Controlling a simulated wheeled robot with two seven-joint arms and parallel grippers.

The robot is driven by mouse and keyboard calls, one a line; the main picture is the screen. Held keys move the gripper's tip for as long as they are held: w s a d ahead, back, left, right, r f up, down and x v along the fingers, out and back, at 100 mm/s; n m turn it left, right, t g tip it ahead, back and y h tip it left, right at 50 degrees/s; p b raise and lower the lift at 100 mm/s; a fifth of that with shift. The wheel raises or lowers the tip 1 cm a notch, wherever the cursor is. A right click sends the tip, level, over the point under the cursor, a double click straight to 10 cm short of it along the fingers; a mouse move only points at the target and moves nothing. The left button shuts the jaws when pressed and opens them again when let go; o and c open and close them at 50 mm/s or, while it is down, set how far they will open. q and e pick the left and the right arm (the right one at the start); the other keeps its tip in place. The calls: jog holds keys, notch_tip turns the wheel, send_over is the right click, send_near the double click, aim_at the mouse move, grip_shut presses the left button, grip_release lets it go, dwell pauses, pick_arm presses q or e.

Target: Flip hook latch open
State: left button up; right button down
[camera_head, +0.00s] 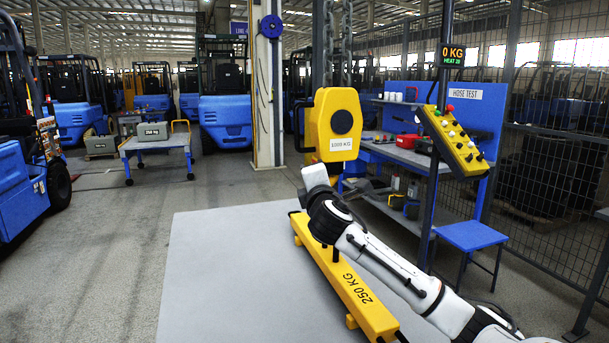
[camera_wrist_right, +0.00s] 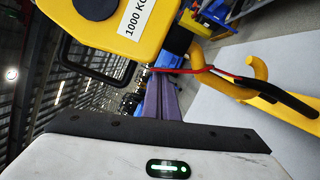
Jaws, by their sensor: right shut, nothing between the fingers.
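The yellow hoist block marked 1000 KG (camera_head: 334,122) hangs from chains; it also fills the upper left of the right wrist view (camera_wrist_right: 112,28). Below it, the yellow hook (camera_wrist_right: 258,70) shows in the right wrist view. A thin red strip (camera_wrist_right: 188,70), which looks like the latch, runs to the hook opening and meets a black bar (camera_wrist_right: 285,97) there. My right gripper (camera_wrist_right: 163,82) is shut and empty, its fingertips close to the red strip; contact cannot be told. In the head view my right wrist hides the hook and fingers. My left gripper is out of view.
A yellow 250 KG beam (camera_head: 352,283) lies below on the grey mat (camera_head: 220,270). A yellow button panel (camera_head: 455,142) on a post and a blue bench (camera_head: 405,152) stand to the right. A small cart (camera_head: 155,142) is at the left. The mat's left part is clear.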

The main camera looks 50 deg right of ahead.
jog(key=shift+a, duration=0.1)
jog(key=s+a+f+b, duration=0.1)
jog(key=s+a, duration=0.3)
jog(key=a, duration=0.6)
jog(key=shift+s+a+f, duration=0.15)
jog(key=shift+s+f, duration=0.2)
jog(key=shift+f, duration=0.35)
jog(key=shift+f, duration=0.1)
